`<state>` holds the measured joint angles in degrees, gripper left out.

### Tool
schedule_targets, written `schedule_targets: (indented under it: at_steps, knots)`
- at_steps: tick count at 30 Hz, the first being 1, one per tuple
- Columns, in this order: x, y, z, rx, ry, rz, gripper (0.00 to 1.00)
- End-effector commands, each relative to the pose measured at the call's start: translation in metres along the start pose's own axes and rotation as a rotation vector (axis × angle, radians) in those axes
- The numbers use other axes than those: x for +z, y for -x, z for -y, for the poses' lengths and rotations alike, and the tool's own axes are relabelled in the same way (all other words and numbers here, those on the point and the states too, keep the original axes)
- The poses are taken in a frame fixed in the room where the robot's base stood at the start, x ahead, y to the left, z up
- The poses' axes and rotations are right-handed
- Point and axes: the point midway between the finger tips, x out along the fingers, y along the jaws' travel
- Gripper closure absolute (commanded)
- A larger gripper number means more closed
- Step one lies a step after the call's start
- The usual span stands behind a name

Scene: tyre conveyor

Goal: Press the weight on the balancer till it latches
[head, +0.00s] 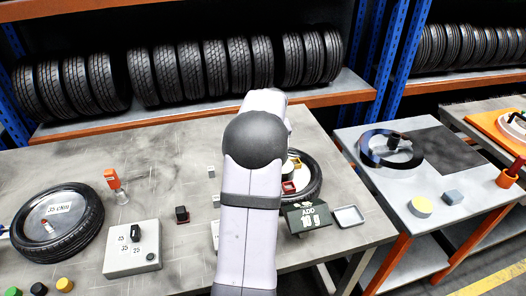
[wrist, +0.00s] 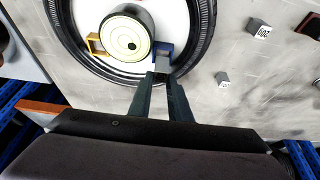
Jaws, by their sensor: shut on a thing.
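The balancer carries a tyre (wrist: 72,52) with a pale wheel disc and a cream-topped hub (wrist: 125,42) in the wrist view. A blue bracket (wrist: 155,50) stands on the disc right of the hub, and a yellow bracket (wrist: 95,43) stands left of it. My gripper (wrist: 161,78) is shut on a small grey weight (wrist: 162,65), which is at the blue bracket. I cannot tell whether the weight is fully seated. In the head view my arm hides the gripper and much of the tyre (head: 313,180); a red bracket (head: 288,187) shows beside the arm.
A green "ADD 10" display (head: 307,217) and a small tray (head: 349,216) stand near the tyre. Small grey cubes (wrist: 258,28) and a dark block (head: 181,214) lie on the bench. Another tyre (head: 60,222) and a control box (head: 132,248) are at left.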

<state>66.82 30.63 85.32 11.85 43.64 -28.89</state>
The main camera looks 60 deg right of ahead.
Motion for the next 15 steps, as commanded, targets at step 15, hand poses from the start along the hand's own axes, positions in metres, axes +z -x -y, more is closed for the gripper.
schedule_targets:
  at_steps: [15]
  knots:
    - [0.0012,-0.0031,0.0000,0.000,0.000,0.000,1.00]
